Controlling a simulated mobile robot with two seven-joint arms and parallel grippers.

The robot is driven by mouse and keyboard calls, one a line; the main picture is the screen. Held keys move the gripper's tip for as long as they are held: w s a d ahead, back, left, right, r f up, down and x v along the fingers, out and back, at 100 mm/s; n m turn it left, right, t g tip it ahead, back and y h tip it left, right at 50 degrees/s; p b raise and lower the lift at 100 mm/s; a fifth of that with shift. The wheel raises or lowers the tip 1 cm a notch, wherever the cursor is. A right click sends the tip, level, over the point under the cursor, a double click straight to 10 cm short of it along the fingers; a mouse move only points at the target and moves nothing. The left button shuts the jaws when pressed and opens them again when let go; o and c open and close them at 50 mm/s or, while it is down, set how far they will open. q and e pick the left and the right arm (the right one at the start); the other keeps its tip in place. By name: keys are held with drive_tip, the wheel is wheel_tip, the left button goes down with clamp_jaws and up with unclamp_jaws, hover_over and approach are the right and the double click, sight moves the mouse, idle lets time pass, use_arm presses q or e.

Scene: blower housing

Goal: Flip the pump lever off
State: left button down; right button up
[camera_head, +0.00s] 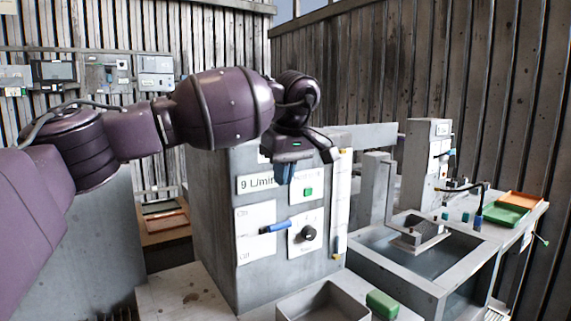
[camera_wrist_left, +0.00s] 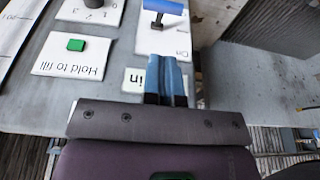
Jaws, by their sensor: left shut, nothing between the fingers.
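The pump lever (camera_head: 275,227) has a blue handle and sticks out from a white plate (camera_head: 256,245) on the front of the grey housing. The plate has small lettering near its top and bottom; "On" reads upside down in the left wrist view. There the blue handle (camera_wrist_left: 163,6) is at the top edge, partly cut off, with its plate (camera_wrist_left: 150,38) below. I cannot tell surely which setting the lever is in. My left gripper (camera_head: 284,174) is above the lever, apart from it, in front of the upper panel. Its blue fingers (camera_wrist_left: 167,75) are shut and empty.
A black knob (camera_head: 308,233) and a green button (camera_head: 308,191) on white plates sit right of the lever. A "9 L/min" sign (camera_head: 257,184) is behind the gripper. An open grey bin (camera_head: 322,300) and a green block (camera_head: 382,304) stand below. A sink (camera_head: 400,262) is at right.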

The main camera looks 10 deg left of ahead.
sight(282, 224)
use_arm(q)
drive_tip(key=x, duration=0.7)
drive_tip(key=shift+s+d+f, duration=0.25)
drive_tip(key=shift+f, duration=0.75)
use_arm(e)
drive_tip(key=shift+w, duration=0.15)
drive_tip(key=shift+s+f, duration=0.2)
drive_tip(key=shift+s, duration=0.05)
use_arm(q)
drive_tip(key=shift+d+f, duration=0.15)
use_arm(e)
drive_tip(key=shift+s, duration=0.1)
